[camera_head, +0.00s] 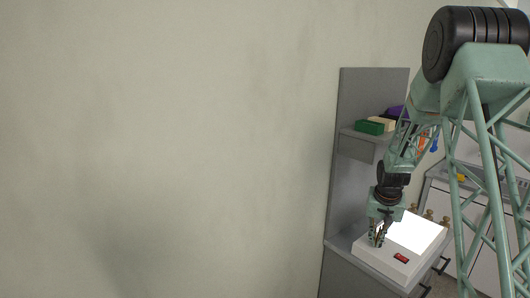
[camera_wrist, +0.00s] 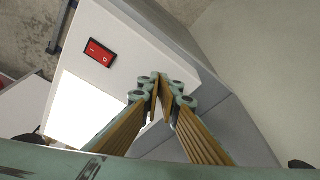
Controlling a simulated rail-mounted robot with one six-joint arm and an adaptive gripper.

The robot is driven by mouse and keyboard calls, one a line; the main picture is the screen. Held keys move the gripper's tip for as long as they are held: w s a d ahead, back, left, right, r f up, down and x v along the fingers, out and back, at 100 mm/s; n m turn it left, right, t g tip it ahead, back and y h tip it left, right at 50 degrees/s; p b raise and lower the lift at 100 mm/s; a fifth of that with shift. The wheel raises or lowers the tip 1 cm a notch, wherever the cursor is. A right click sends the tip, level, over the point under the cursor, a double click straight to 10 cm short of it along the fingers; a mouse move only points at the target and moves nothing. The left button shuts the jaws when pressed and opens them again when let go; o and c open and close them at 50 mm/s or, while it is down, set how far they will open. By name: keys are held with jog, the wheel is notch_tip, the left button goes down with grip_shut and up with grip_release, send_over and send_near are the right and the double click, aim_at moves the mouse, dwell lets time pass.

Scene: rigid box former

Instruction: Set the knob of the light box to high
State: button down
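The light box (camera_head: 375,257) is a white box with a brightly lit top panel (camera_head: 415,232) and a red switch (camera_head: 401,258) on its front part. In the wrist view the light box (camera_wrist: 139,58) shows its lit panel (camera_wrist: 85,110) at lower left and the red switch (camera_wrist: 100,52) at upper left. My gripper (camera_head: 377,242) points down over the left part of the box. In the wrist view the tips of my gripper (camera_wrist: 160,80) are close together over the box's white top. I cannot make out the knob; the fingers may hide it. Whether they hold anything is unclear.
The box stands on a grey cabinet (camera_head: 350,274) with a tall back panel. A shelf (camera_head: 357,144) above holds a green block (camera_head: 369,127) and other items. Several small brown pieces (camera_head: 428,214) stand behind the box. A bare wall is at left.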

dwell(0.3)
jog(key=shift+w+d+p+v, duration=0.2)
jog(key=shift+p+v, duration=0.15)
jog(key=shift+v, duration=0.6)
jog(key=shift+w+d+p+v, duration=0.15)
jog(key=shift+p+v, duration=0.25)
jog(key=shift+v, duration=0.55)
jog(key=shift+w+d+p+v, duration=0.1)
jog(key=shift+w+p+v, duration=0.2)
jog(key=shift+v, duration=0.65)
jog(key=shift+s+r, duration=0.1)
jog(key=shift+r, duration=0.1)
jog(key=shift+a, duration=0.1)
